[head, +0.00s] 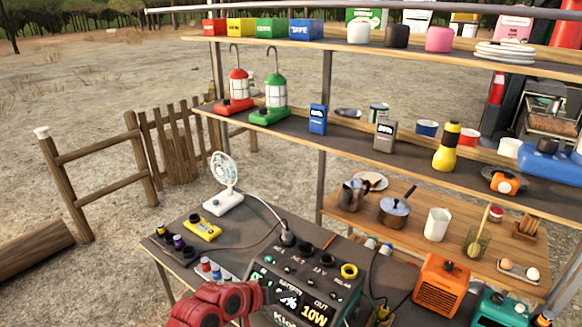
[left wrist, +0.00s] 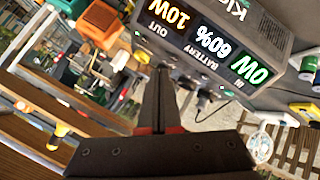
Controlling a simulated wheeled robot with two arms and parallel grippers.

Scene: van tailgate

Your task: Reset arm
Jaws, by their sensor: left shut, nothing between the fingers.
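My left arm's red part comes in at the bottom of the head view. My left gripper (head: 268,291) is at its end, close to the front of the dark power station (head: 340,276), and is partly lost against it. In the left wrist view my left gripper (left wrist: 160,72) is shut and empty, its fingers pointing toward the front panel of the power station (left wrist: 225,30). I cannot tell whether the fingertips touch the panel. Its lit displays show 10W and 60%. My right gripper is in neither view.
A white fan (head: 224,185) and a yellow device (head: 202,228) stand on the dark table, with a cable running to the power station. An orange box (head: 440,285) is to the right. Shelves behind hold lanterns (head: 276,95), cups and pots. Open ground lies to the left.

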